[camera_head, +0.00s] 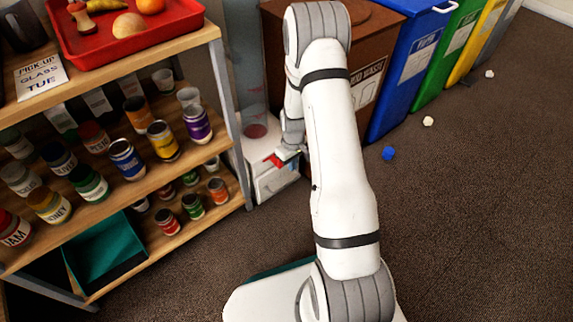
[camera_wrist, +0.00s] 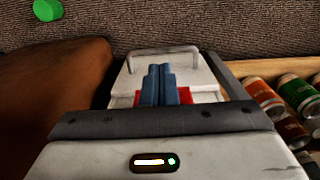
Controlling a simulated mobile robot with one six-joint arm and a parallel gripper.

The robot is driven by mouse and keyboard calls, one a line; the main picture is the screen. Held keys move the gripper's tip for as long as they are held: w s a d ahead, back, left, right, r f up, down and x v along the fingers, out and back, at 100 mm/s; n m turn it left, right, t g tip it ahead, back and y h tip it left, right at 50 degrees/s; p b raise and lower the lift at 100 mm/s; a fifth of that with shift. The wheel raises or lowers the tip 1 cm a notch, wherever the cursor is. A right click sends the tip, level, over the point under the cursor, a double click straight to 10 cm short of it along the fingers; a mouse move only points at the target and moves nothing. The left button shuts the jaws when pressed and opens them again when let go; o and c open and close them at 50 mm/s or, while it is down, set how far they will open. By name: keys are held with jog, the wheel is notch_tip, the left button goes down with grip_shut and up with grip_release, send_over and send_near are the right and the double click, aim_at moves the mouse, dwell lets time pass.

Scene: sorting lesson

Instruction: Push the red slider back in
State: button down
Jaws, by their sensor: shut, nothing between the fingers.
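The red slider (camera_head: 275,160) sticks out as a small red patch at a white box on the floor, between the shelf and the bins. In the wrist view the red slider (camera_wrist: 188,97) shows on both sides of my fingers, its middle hidden behind them. My gripper (camera_wrist: 160,75) is shut and empty, its two blue-grey fingers together over the slider. Whether they touch it I cannot tell. In the head view my gripper (camera_head: 289,151) is small and partly hidden by my arm. The white box (camera_head: 272,182) has a bar handle (camera_wrist: 163,51) in the wrist view.
A wooden shelf (camera_head: 235,195) with jars stands close on the left. A brown bin (camera_head: 375,75) and a blue bin (camera_head: 408,65) stand behind and to the right. The carpet at right is mostly clear.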

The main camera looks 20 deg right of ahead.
notch_tip(320, 180, up, 8)
jog(key=s+p, duration=0.1)
jog(key=p, duration=0.4)
jog(key=shift+d+p, duration=0.15)
jog(key=shift+p, duration=0.2)
dwell(0.4)
jog(key=s+a+r+m+p, duration=0.15)
jog(key=r+p, duration=0.35)
jog(key=r, duration=0.7)
jog(key=s+a+r+t+p, duration=0.1)
jog(key=s+a+r+p, duration=0.15)
jog(key=r+p, duration=0.7)
jog(key=s+a+r+p, duration=0.1)
jog(key=s+r+p, duration=0.1)
jog(key=r, duration=1.4)
jog(key=s+a+r+m+p, duration=0.1)
jog(key=s+r+p, duration=0.6)
jog(key=r, duration=0.6)
jog(key=s+a+r+m+t+p, duration=0.1)
jog(key=s+a+r+p, duration=0.1)
jog(key=s+r+p, duration=0.6)
notch_tip(320, 180, up, 6)
jog(key=shift+s+a+t, duration=0.15)
jog(key=shift+s+t, duration=0.15)
jog(key=shift+s, duration=0.65)
